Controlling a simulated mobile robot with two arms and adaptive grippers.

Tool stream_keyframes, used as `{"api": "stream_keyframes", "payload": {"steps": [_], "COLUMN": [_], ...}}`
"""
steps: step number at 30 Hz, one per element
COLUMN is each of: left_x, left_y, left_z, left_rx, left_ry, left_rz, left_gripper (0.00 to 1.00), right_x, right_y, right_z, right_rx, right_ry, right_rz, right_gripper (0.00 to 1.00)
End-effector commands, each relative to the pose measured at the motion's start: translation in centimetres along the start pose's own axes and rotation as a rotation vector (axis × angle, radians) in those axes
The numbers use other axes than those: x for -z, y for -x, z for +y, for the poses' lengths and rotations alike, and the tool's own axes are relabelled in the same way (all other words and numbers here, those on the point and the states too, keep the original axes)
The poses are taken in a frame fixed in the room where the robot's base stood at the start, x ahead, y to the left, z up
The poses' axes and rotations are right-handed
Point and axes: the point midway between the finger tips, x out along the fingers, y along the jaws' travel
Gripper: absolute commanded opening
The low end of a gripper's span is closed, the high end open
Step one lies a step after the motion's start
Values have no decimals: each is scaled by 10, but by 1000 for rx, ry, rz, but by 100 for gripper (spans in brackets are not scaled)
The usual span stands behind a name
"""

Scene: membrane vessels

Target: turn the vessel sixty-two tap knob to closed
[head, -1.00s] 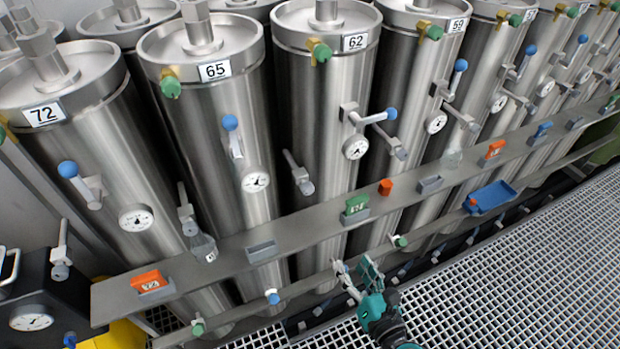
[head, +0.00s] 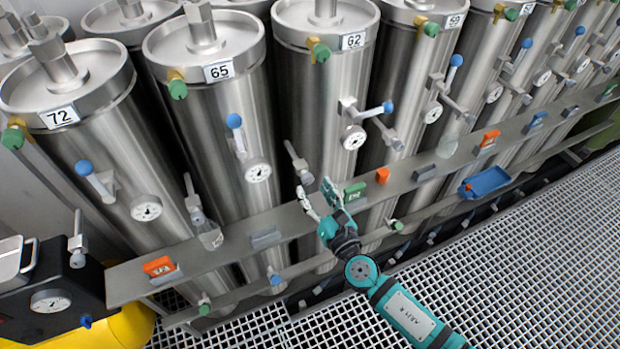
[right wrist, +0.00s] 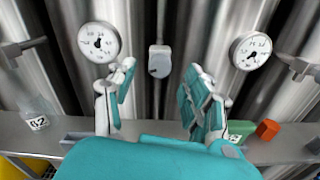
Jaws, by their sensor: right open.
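Vessel sixty-two (head: 330,110) is a tall steel cylinder with a "62" label (head: 353,41) near its top. Its blue tap knob (head: 388,107) is on a lever that points sideways to the right, above and right of its round gauge (head: 353,137). My right gripper (head: 318,196) is open and empty, below and left of the knob, in front of the vessel's lower part and near the shelf. In the right wrist view its fingers (right wrist: 155,100) stand wide apart, with a grey outlet fitting (right wrist: 159,62) beyond them. The blue knob does not show there. My left gripper is not in view.
A steel shelf (head: 215,257) runs along the vessels' front, with a green block (head: 355,191), an orange block (head: 382,175) and a clear bottle (head: 210,236). Vessel sixty-five (head: 215,120) stands to the left. Outlet tubes stick out between vessels. The grating floor (head: 500,270) is free.

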Motion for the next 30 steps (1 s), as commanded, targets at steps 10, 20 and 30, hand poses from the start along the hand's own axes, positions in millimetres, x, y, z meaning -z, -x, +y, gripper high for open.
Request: {"api": "stream_keyframes", "payload": {"steps": [10, 20, 30], "left_x": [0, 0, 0], "left_y": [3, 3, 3], "left_z": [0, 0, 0], "left_rx": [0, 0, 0], "left_ry": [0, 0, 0], "left_rz": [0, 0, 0], "left_gripper": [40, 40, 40], "right_x": [0, 0, 0], "right_y": [-32, -32, -32], "right_z": [0, 0, 0], "right_rx": [0, 0, 0], "right_ry": [0, 0, 0], "right_rz": [1, 1, 0], "right_gripper": [51, 41, 0]}}
